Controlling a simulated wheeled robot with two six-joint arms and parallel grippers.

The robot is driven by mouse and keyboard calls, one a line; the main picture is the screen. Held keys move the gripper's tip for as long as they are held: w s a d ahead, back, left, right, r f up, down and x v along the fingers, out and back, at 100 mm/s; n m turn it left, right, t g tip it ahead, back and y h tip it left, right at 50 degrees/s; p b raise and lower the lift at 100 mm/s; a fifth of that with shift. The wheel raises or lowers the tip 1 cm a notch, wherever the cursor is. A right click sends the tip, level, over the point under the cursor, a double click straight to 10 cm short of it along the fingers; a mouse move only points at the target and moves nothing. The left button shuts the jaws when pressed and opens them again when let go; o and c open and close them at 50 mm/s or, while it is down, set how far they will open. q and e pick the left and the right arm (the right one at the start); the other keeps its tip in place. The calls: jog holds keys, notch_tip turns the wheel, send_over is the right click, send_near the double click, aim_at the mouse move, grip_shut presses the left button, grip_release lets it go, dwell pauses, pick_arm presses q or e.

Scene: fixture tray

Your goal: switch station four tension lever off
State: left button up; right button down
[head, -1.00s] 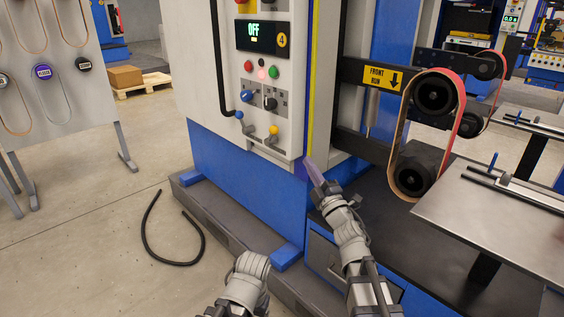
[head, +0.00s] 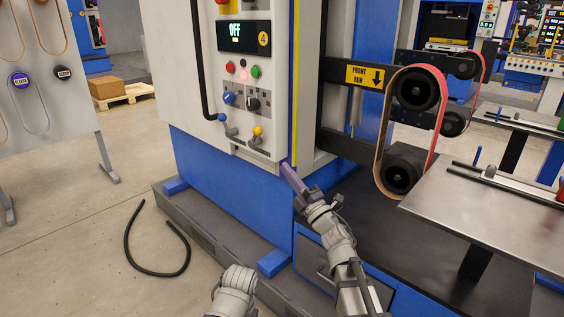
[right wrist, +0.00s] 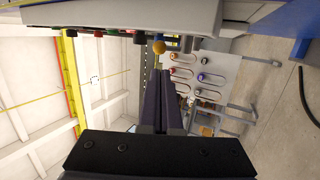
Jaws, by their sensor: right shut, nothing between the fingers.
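The station four panel has a display (head: 235,36) reading OFF beside a round yellow 4. Near its bottom edge are two small levers, one with a blue knob (head: 222,117) and one with a yellow knob (head: 257,130). Labels are too small to read, so I cannot tell which is the tension lever. My right gripper (head: 286,170) is shut and empty, below and right of the yellow knob, apart from it. In the right wrist view, the shut fingers (right wrist: 163,75) point toward the yellow knob (right wrist: 158,47). My left gripper is out of view; only part of that arm shows.
Red and green buttons and two selector knobs (head: 252,104) sit above the levers. A sanding belt (head: 384,130) and metal table (head: 490,205) stand right. A black hose (head: 140,262) lies on the floor.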

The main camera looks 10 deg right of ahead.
jog(key=p, duration=0.5)
send_near(256, 127)
jog(key=w, duration=0.1)
jog(key=w+a, duration=0.1)
jog(key=w, duration=0.2)
jog(key=shift+w+a+r, duration=0.3)
jog(key=shift+a+r, duration=0.05)
jog(key=shift+a, duration=0.05)
jog(key=r+g+p, duration=0.1)
jog(key=p, duration=0.1)
jog(key=r+p, duration=0.1)
jog(key=p, duration=0.2)
jog(key=w+r+g+h+p, duration=0.1)
jog(key=p, duration=0.2)
jog(key=shift+a+n+g, duration=0.3)
jog(key=shift+a+n, duration=0.1)
jog(key=shift+w+a+f, duration=0.1)
jog(key=shift+w, duration=0.05)
jog(key=shift+w+a+r+p, duration=0.7)
jog(key=shift+w+a+p, duration=0.15)
jog(key=shift+w, duration=0.1)
jog(key=shift+x, duration=1.15)
jog(key=shift+a, duration=0.3)
